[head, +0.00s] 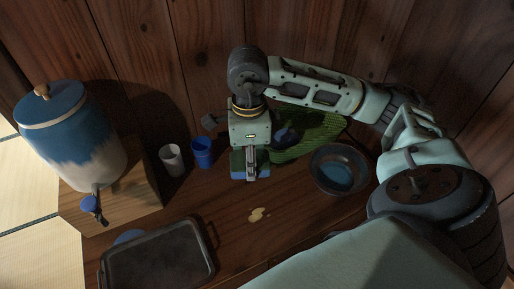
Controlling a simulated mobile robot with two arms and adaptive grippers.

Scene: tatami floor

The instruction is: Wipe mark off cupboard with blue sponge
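The pale mark (258,214) is a small cream-coloured smear on the wooden cupboard top (290,225), near the middle of the head view. A blue sponge with a dark green side (237,164) shows on both sides of my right gripper's fingers, a little behind the mark. My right gripper (251,174) points down at the sponge, with its fingers seen edge-on. I cannot tell whether they are closed on it or whether the sponge touches the top. My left gripper is out of view.
A dark bowl of blue liquid (358,159) and a green mat (322,124) with a blue item (286,137) are right. Left are a white cup (172,160), blue cup (203,152), blue-and-white dispenser (72,130) on a wooden block (140,190), and dark tray (158,264).

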